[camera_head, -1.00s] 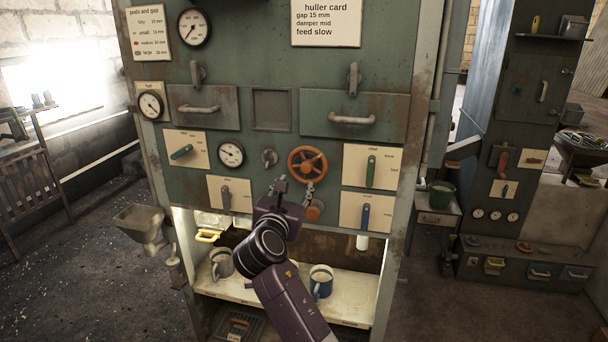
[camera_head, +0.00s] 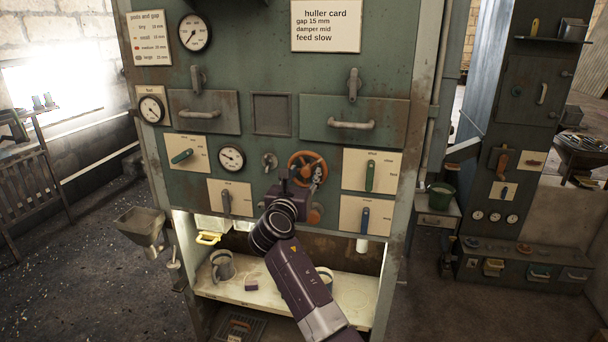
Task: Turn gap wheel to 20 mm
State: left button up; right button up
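The orange gap wheel (camera_head: 302,155) is on the green machine panel, right of a round dial (camera_head: 231,159). My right gripper (camera_head: 301,175) is at the wheel's lower part, in front of it and hiding some of its rim. Its two fingers look spread apart, one near the lower left of the wheel and one over its right side. I cannot tell whether they touch the rim. The dial's reading is too small to make out. The huller card (camera_head: 325,27) reads gap 15 mm, damper mid, feed slow. My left gripper is not in view.
A small grey knob (camera_head: 269,160) lies just left of the wheel. A green lever (camera_head: 370,176) and a blue lever (camera_head: 365,219) are to its right, an orange knob (camera_head: 315,214) below. A grey mug (camera_head: 222,266) stands on the lit shelf below.

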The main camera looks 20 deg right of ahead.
jog(key=shift+c, duration=0.7)
grip_shut()
jog(key=shift+m, duration=0.3)
jog(key=m, duration=0.3)
jog(key=shift+b, duration=0.35)
jog(key=m+b, duration=0.1)
jog(key=m, duration=0.4)
jog(key=shift+d+f+b, duration=0.1)
jog(key=shift+b, duration=0.2)
jog(key=shift+m, duration=0.3)
